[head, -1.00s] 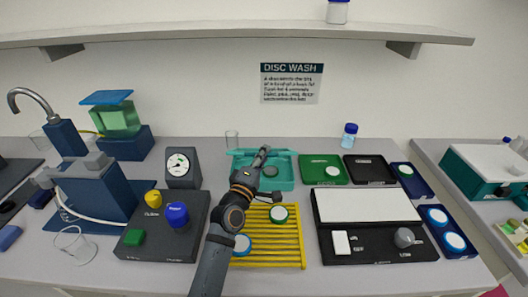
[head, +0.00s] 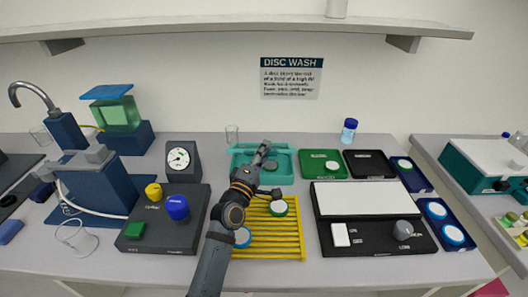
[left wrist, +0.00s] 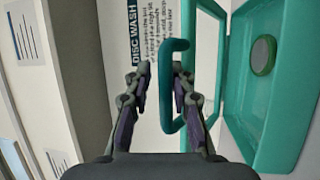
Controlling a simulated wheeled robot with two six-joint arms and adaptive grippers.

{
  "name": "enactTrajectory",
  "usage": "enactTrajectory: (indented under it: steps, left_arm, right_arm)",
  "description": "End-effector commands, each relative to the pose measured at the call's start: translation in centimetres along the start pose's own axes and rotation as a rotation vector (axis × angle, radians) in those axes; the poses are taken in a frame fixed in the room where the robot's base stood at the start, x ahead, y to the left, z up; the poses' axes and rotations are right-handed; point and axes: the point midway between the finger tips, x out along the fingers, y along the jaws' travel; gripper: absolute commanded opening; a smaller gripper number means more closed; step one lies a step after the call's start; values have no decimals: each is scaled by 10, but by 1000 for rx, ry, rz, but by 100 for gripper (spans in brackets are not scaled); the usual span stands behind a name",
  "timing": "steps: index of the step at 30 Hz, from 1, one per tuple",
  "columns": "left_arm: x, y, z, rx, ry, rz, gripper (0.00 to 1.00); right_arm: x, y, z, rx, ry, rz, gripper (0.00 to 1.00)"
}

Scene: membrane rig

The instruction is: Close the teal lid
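The teal box (head: 292,170) stands at the back of the bench with its lid open; a grey disc (head: 270,165) lies inside. In the left wrist view the box interior (left wrist: 283,110) shows at right with the disc (left wrist: 263,55). The teal lid frame (left wrist: 215,100) has a U-shaped teal handle (left wrist: 166,90). My left gripper (head: 264,149) reaches over the box from the front. Its fingers (left wrist: 163,90) stand open on either side of the handle bar, with a gap visible at the left finger. Contact at the right finger is unclear. My right gripper is not in view.
A yellow rack (head: 285,240) with discs lies under my left arm. A green tray (head: 312,170) and black tray (head: 380,172) sit right of the box. A glass (head: 232,134) stands behind it. A dark button panel (head: 150,238) is at left.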

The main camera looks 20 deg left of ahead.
Motion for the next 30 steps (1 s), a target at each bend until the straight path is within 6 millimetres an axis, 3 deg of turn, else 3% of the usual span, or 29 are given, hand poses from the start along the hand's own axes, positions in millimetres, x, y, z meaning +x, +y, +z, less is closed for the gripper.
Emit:
enactTrajectory:
  steps: [8, 11, 21, 30]
  left_arm:
    - [-4, -1, 0, -1, 0, -1, 22]
    - [-20, -1, 0, -1, 1, -1, 22]
    - [-102, 0, 0, -2, 2, -3, 22]
    - [-121, 0, 0, -1, 0, 1, 22]
  right_arm:
    - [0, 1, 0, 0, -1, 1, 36]
    - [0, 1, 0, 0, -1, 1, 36]
    - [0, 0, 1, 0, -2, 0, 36]
    - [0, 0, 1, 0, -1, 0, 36]
